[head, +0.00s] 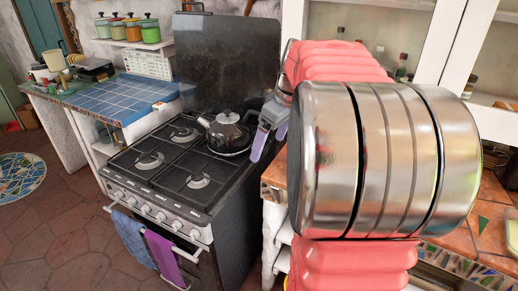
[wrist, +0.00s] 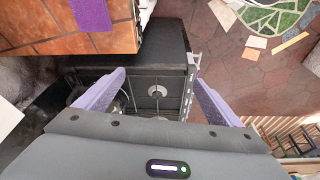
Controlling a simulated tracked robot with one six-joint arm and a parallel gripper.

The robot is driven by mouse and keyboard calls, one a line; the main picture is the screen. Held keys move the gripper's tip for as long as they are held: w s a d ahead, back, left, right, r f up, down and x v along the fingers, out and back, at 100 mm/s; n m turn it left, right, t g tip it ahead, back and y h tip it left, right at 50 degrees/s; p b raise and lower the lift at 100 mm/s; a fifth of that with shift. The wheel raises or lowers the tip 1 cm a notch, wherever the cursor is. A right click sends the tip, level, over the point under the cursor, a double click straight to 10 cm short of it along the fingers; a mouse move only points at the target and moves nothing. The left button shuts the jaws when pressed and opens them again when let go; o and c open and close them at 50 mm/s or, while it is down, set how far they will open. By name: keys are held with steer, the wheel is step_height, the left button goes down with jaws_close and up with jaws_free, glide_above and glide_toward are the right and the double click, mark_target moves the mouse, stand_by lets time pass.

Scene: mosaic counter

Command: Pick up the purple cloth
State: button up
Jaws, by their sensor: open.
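A flat purple cloth (wrist: 90,14) lies on the orange tiled counter in the wrist view, cut off by the top edge. In the head view, a purple cloth (head: 163,257) hangs from the oven door handle beside a blue cloth (head: 133,240). I cannot tell from the head view whether a cloth lies on the counter, as my arm hides much of it. My gripper (wrist: 160,77) has purple fingers spread apart with nothing between them, above the stove side. In the head view my gripper (head: 269,142) is right of the kettle, apart from both purple cloths.
A dark kettle (head: 227,132) stands on the back right of the black stove (head: 165,165), close to my gripper. The tiled counter (wrist: 88,42) adjoins the stove. A blue-tiled counter (head: 118,97) stands left of the stove. The floor at left is open.

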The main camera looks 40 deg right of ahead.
steer(key=s+d+f+n, duration=0.1)
steer(key=s+d+f, duration=0.1)
steer(key=d, duration=0.9)
steer(key=s+d+f+y, duration=0.1)
steer(key=s+d+f, duration=0.2)
steer(key=d, duration=0.8)
steer(key=shift+s+d+f+n+t, duration=0.3)
steer(key=shift+s+d+f+n, duration=0.1)
steer(key=shift+f, duration=0.2)
steer(key=shift+a, duration=0.1)
steer(key=shift+x, duration=4.35)
steer(key=shift+x, duration=2.6)
steer(key=shift+w, duration=0.1)
steer(key=shift+c, duration=0.4)
